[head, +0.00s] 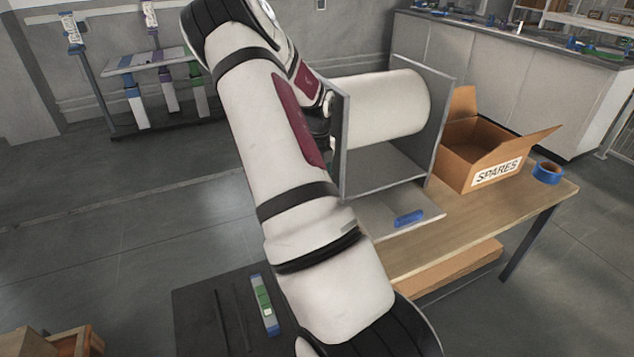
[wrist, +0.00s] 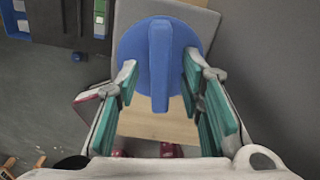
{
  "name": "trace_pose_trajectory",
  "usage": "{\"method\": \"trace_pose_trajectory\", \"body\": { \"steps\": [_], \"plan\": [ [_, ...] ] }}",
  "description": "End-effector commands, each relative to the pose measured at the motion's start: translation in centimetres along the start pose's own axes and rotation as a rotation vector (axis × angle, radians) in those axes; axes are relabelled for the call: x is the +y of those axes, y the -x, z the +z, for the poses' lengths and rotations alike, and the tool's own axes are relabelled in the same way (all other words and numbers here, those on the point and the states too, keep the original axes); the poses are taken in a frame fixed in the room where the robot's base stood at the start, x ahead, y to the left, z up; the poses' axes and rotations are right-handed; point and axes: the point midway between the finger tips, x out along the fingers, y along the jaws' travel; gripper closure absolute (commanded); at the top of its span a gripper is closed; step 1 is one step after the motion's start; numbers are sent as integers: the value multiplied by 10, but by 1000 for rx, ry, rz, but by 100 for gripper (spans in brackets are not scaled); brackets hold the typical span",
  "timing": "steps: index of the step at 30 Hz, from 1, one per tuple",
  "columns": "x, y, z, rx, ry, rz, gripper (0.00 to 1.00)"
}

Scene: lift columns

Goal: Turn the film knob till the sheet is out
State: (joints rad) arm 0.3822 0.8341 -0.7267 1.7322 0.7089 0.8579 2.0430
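The film knob (wrist: 160,62) is a blue disc with a raised bar across it, seen in the wrist view. My gripper (wrist: 160,72) is open, its teal-padded fingers on either side of the bar, with a visible gap on each side. In the head view my arm and the stand's side plate hide the knob and my gripper. The white film roll (head: 388,107) lies level between the grey side plates of its stand (head: 432,115). I see no sheet hanging clear of the roll.
The stand is on a wooden table (head: 470,232). A blue object (head: 409,218) lies in front of the roll. A cardboard SPARES box (head: 470,150) and a blue tape roll (head: 547,171) are to the right. A dark surface (head: 200,310) with a green-and-blue column lies at front left.

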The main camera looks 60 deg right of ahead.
Motion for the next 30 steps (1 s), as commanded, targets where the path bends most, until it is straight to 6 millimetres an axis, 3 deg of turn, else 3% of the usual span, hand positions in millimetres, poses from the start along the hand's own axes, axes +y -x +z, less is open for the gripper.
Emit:
{"method": "trace_pose_trajectory", "body": {
  "steps": [5,18,24,30],
  "plan": [
    [0,20,1,-3,2,-2,65],
    [0,102,1,-4,2,-2,65],
    [0,117,1,-1,1,0,65],
    [0,119,0,-1,1,0,65]
  ]
}}
